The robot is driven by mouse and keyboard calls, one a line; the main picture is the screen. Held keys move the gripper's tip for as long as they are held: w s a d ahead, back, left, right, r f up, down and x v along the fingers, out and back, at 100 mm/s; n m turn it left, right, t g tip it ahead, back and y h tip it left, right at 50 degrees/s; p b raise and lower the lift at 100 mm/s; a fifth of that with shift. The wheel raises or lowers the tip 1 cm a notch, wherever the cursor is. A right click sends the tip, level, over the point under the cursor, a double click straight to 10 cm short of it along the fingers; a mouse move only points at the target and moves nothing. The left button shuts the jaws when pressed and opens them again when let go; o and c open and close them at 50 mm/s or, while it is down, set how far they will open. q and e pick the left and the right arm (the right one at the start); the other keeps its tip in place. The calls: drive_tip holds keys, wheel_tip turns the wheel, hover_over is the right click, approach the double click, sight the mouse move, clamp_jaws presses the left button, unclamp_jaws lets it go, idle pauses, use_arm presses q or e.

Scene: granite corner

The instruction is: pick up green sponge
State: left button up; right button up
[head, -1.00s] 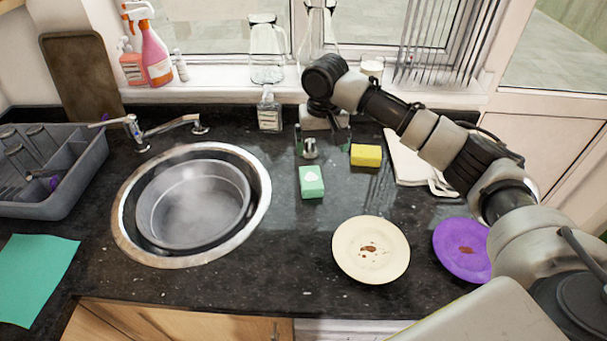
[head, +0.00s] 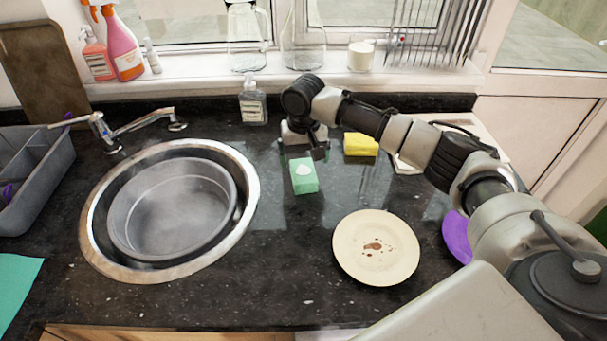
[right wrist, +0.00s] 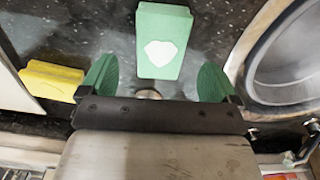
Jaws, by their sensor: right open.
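The green sponge (head: 304,183) lies flat on the dark counter to the right of the sink, with a white mark on its top. In the right wrist view the sponge (right wrist: 165,25) is centred ahead of my right gripper (right wrist: 157,80). The two green fingers are spread, one on each side of the sponge's near end, with gaps between. In the head view my right gripper (head: 303,152) is just behind the sponge, open and empty. I cannot tell its exact height above the counter. My left gripper is not in view.
A yellow sponge (head: 361,144) lies to the right of the gripper, and a soap bottle (head: 253,106) stands behind left. The sink rim (head: 254,200) is left of the green sponge. A cream plate (head: 350,258) and purple plate (head: 456,238) lie front right.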

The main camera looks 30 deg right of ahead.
sight(304, 171)
wheel_tip(304, 171, down, 5)
drive_tip(key=shift+f+p, duration=0.1)
drive_tip(key=shift+p, duration=0.55)
drive_tip(key=shift+f, duration=0.3)
drive_tip(key=shift+c, duration=0.4)
drive_tip(key=c, duration=1)
drive_tip(key=shift+r, duration=0.55)
drive_tip(key=r, duration=0.2)
drive_tip(key=r+b, duration=0.1)
drive_tip(key=shift+s+d+r, duration=0.25)
drive_tip(key=shift+s+d, duration=0.05)
drive_tip(key=shift+s, duration=0.1)
drive_tip(key=s+d+r, duration=0.1)
drive_tip(key=s+r, duration=0.1)
drive_tip(key=s, duration=0.1)
drive_tip(key=s+d+r+b, duration=0.1)
drive_tip(key=s+d+r, duration=0.1)
drive_tip(key=s, duration=0.1)
drive_tip(key=s+d+r, duration=0.2)
drive_tip(key=s, duration=0.1)
drive_tip(key=shift+s+d+r, duration=0.1)
drive_tip(key=shift+d+r, duration=0.15)
